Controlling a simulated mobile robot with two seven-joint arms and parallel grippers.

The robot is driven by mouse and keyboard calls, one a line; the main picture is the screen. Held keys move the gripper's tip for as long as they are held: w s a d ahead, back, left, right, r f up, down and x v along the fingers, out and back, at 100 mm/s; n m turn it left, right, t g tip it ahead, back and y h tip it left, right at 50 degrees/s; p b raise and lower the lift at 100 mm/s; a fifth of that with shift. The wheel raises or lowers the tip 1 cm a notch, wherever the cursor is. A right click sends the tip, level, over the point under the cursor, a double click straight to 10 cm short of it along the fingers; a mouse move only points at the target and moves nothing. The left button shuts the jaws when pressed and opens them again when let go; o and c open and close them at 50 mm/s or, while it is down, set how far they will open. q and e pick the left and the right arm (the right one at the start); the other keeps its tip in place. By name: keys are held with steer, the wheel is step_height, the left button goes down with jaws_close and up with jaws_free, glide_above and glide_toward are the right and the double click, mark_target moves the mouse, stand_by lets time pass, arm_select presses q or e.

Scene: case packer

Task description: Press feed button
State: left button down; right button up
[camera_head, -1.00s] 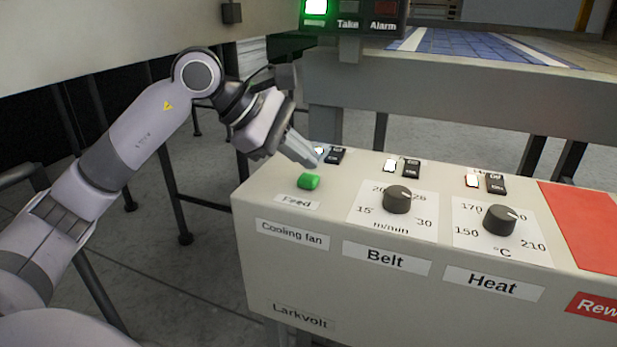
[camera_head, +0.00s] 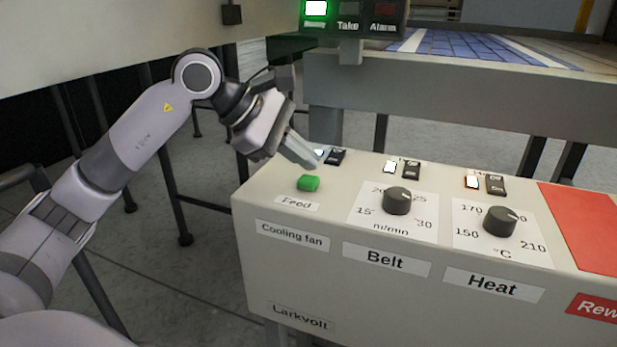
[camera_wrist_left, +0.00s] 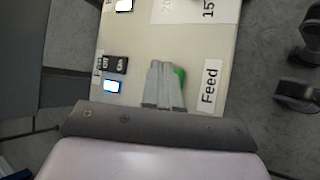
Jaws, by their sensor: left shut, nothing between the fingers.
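The green feed button (camera_head: 308,183) sits at the left end of the control panel's top, with the "Feed" label (camera_head: 297,202) in front of it. My left gripper (camera_head: 316,163) is shut and empty, with its fingertips just behind and above the button. In the left wrist view, the shut fingers (camera_wrist_left: 163,70) partly cover the green button (camera_wrist_left: 180,76), with the "Feed" label (camera_wrist_left: 210,84) to the right. I cannot tell whether the fingertips touch the button or panel. My right gripper is not in view.
A rocker switch (camera_head: 336,157) with a lit lamp stands close behind the button. The belt knob (camera_head: 397,200) and heat knob (camera_head: 501,220) are to the right, then a red plate (camera_head: 584,226). The signal box (camera_head: 352,17) shows a green light.

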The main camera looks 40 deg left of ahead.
arm_select(q)
steer(key=shift+f, duration=0.1)
stand_by(0.5)
steer(key=shift+f+b, duration=0.35)
steer(key=shift+b, duration=0.05)
